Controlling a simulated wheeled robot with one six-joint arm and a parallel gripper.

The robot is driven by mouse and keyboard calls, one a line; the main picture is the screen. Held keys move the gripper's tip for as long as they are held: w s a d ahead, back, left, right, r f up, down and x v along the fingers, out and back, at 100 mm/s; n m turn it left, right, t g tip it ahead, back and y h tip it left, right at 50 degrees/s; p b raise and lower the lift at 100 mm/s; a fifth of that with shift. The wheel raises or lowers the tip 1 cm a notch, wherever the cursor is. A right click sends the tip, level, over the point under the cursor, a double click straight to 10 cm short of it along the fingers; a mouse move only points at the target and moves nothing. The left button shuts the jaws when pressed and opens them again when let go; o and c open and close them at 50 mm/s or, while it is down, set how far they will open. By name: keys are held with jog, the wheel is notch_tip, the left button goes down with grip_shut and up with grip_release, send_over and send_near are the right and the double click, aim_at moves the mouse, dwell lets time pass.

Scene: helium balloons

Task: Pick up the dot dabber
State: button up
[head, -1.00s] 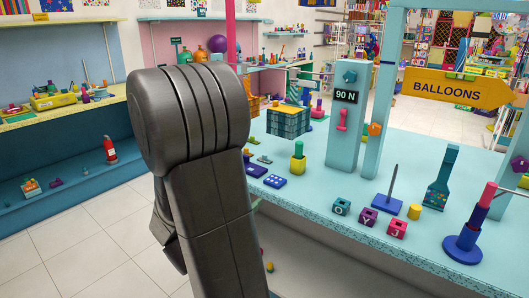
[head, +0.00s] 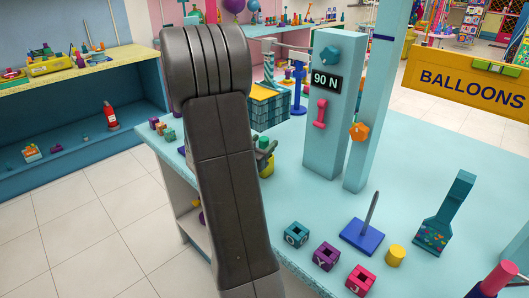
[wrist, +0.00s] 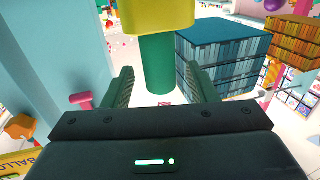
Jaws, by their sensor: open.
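The dot dabber has a yellow body and a green cylindrical upper part. In the head view the dot dabber (head: 267,166) stands on the light blue counter (head: 420,130), partly hidden behind my arm and gripper. My gripper (head: 265,143) is at its upper part. In the wrist view the green part of the dot dabber (wrist: 158,62) shows between the two spread fingers of my gripper (wrist: 159,74), with the yellow body at the top edge. The fingers are open, with a gap visible on each side of the green part.
Behind the dabber stands a teal checked box (head: 270,108). A blue post (head: 333,110) with a "90 N" display is to its right. Letter cubes (head: 297,234), a spike on a blue base (head: 362,236) and a yellow cylinder (head: 396,255) stand nearer the front.

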jog(key=shift+w+d, duration=0.25)
jog(key=shift+w, duration=0.25)
jog(key=c, duration=1)
notch_tip(320, 180, up, 10)
jog(key=shift+r+p, duration=0.1)
jog(key=shift+p, duration=0.55)
